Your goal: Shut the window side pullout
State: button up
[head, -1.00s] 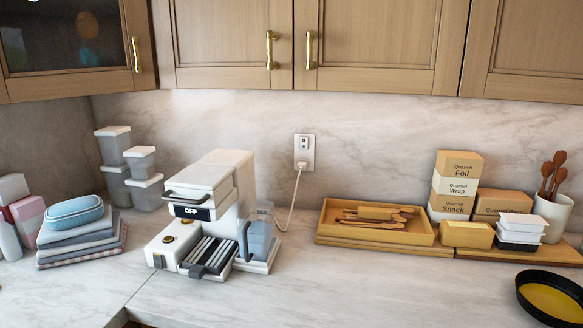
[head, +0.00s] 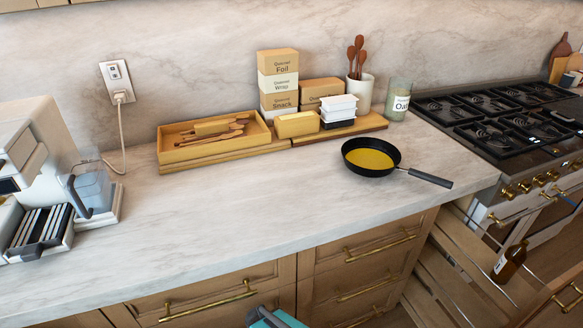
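A tall narrow wooden pullout (head: 462,268) stands open at the lower right in the head view, between the drawer cabinet and the stove. Its rails and shelf stick out past the cabinet fronts. A dark brown bottle (head: 510,262) with a pale label stands in it, near its right side. The pullout's lower part is cut off by the bottom edge of the picture. No window shows, so I cannot tell from this view which side is the window side. My gripper's fingers are not in view.
A stove (head: 510,125) with brass knobs adjoins the pullout. A black pan (head: 371,157) sits on the counter (head: 250,215), its handle pointing toward the stove. Closed drawers (head: 365,262) with brass handles lie left of the pullout. A coffee machine (head: 30,150) stands at far left.

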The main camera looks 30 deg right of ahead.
aim_at(516, 300)
jog(key=z, duration=0.4)
jog(key=k, duration=0.85)
jog(key=z, duration=1.1)
jog(key=k, duration=0.6)
jog(key=z, duration=1)
jog(key=i, duration=1.05)
jog(key=u, duration=0.1)
jog(key=k, duration=0.25)
jog(key=z, duration=0.05)
